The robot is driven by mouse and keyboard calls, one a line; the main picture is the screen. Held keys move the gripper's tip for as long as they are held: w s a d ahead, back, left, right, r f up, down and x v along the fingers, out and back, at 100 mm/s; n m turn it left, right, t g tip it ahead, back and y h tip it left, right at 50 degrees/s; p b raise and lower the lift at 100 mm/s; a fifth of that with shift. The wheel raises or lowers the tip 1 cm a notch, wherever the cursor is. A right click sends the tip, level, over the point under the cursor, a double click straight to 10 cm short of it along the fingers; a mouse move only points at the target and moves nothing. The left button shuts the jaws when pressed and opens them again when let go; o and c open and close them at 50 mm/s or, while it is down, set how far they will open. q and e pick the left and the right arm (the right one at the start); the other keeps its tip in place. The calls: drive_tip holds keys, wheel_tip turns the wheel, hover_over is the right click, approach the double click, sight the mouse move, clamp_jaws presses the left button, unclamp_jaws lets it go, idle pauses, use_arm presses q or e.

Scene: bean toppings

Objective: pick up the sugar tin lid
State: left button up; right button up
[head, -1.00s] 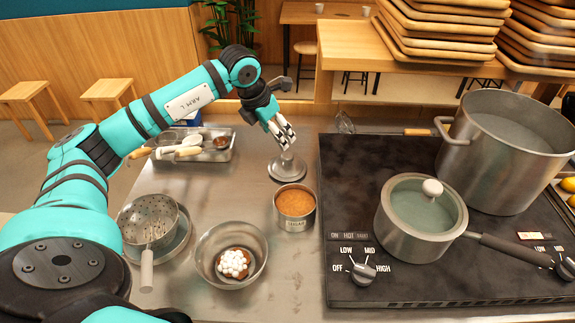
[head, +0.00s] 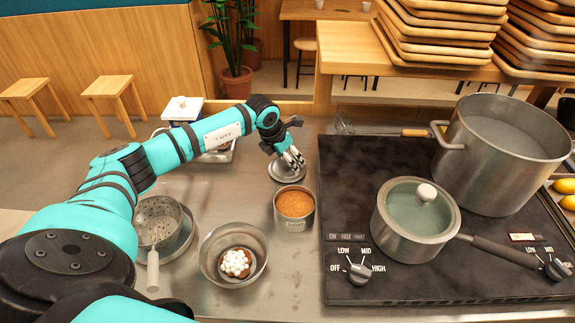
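The sugar tin lid (head: 284,176) is a round metal disc lying flat on the steel counter, behind the open sugar tin (head: 294,221), which is full of brown sugar. My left gripper (head: 293,163) points down right over the lid, its fingertips at the lid's middle. The fingers hide the lid's knob. I cannot tell whether they are closed on it. My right gripper is not in view.
A tray (head: 222,156) lies behind my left arm. The stove (head: 345,205) with a lidded saucepan (head: 408,238) and a large pot (head: 500,170) is at the right.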

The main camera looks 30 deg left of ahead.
use_arm(q)
drive_tip(key=shift+c, duration=0.4)
drive_tip(key=shift+r, duration=0.1)
clamp_jaws()
